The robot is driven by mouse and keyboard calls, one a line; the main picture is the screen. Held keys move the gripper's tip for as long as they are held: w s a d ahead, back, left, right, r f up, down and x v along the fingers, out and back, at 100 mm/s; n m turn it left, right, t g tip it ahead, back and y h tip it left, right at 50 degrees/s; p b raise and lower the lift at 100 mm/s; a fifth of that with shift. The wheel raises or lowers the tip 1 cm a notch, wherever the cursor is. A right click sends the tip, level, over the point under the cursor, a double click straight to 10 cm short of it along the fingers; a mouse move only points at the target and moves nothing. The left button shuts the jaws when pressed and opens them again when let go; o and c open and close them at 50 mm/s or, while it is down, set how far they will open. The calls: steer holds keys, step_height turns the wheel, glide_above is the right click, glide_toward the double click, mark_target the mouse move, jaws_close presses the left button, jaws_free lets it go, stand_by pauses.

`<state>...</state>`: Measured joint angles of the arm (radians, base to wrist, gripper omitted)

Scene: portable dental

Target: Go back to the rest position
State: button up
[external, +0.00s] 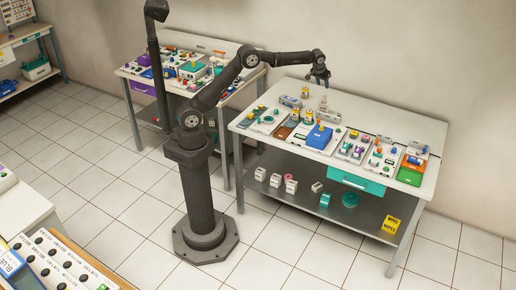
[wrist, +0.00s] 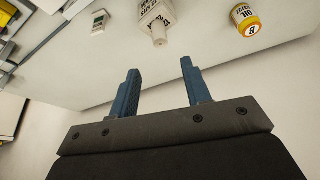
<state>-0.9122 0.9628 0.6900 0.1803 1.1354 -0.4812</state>
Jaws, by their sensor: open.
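My gripper (external: 320,76) is raised above the back of the white work table (external: 430,133) in the external view. In the wrist view its two blue fingers (wrist: 160,90) stand apart with nothing between them. They point toward the table's surface, and a white bottle with a dark-lettered label (wrist: 155,18) stands beyond them. A small jar with a yellow label (wrist: 246,19) is to the right of that bottle. A small white device (wrist: 99,21) lies to the left.
A second cluttered table (external: 133,72) stands behind my arm. The lower shelf holds small boxes and a yellow box (external: 391,225). The air around my gripper looks clear.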

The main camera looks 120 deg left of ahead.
mark_target(324, 96)
stand_by(0.3)
steer(key=x, duration=1.2)
steer(key=shift+f, duration=0.3)
steer(key=shift+r, duration=1.6)
